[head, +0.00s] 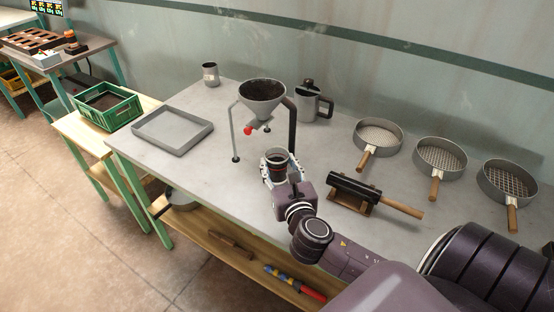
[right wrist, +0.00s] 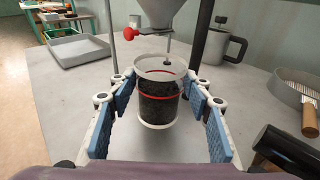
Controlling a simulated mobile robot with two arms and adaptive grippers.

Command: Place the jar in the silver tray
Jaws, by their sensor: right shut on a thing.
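The jar (right wrist: 158,98) is clear with red bands and dark, grainy contents. It stands upright between the fingers of my right gripper (head: 271,172), which is shut on it; the gripper also shows in the right wrist view (right wrist: 160,92). In the head view the jar (head: 276,157) is just in front of the funnel stand. The silver tray (head: 172,130) lies empty on the left part of the table, left of the funnel. Whether the jar touches the table is hard to tell. My left gripper is not in view.
A funnel (head: 262,98) of dark material with a red knob stands on thin legs beside the jar. A metal cup (head: 210,74) and a jug (head: 314,103) are behind. A black roller (head: 354,191) and three sieves (head: 378,137) are to the right. The table between tray and jar is mostly clear.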

